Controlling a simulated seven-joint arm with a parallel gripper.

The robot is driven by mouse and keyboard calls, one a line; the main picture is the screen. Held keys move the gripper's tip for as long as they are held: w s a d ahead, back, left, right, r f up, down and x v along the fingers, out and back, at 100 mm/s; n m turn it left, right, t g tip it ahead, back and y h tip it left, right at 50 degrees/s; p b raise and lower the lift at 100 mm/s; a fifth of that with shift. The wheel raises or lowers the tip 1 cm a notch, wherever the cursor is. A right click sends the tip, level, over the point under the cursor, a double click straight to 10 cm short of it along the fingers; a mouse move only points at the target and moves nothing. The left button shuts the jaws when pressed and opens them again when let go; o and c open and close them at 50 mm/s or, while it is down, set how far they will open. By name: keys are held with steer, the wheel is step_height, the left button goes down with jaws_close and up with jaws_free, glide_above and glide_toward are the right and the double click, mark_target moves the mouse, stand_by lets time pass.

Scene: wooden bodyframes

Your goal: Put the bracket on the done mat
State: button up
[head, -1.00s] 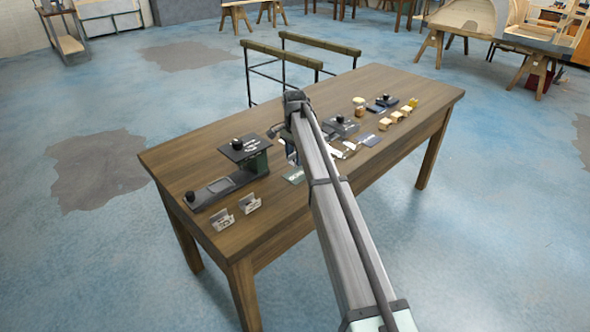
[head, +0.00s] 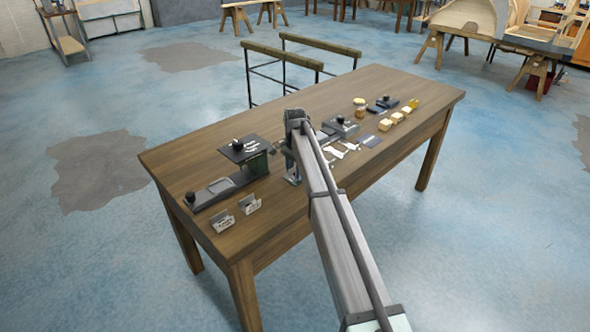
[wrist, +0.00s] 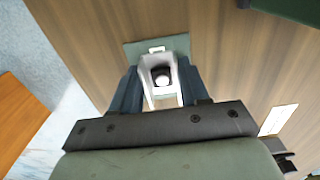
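In the wrist view, a whitish bracket (wrist: 148,66) with a dark round opening sits between the two bluish fingers of my gripper (wrist: 162,92). The fingers press against both its sides. A flat grey-green mat (wrist: 180,43) lies on the table just beyond and below the bracket; I cannot tell whether the bracket touches it. In the head view my gripper (head: 292,174) is low over the table, right of the black fixture, and hides most of the mat and bracket.
The black fixture (head: 222,186) with knobs and a raised plate stands to the left. Two small label stands (head: 222,221) are at the front left.

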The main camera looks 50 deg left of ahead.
steer(key=o, duration=0.4)
steer(key=shift+r, duration=0.1)
step_height(320, 180, up, 12)
steer(key=shift+r, duration=0.1)
stand_by(0.5)
stand_by(0.4)
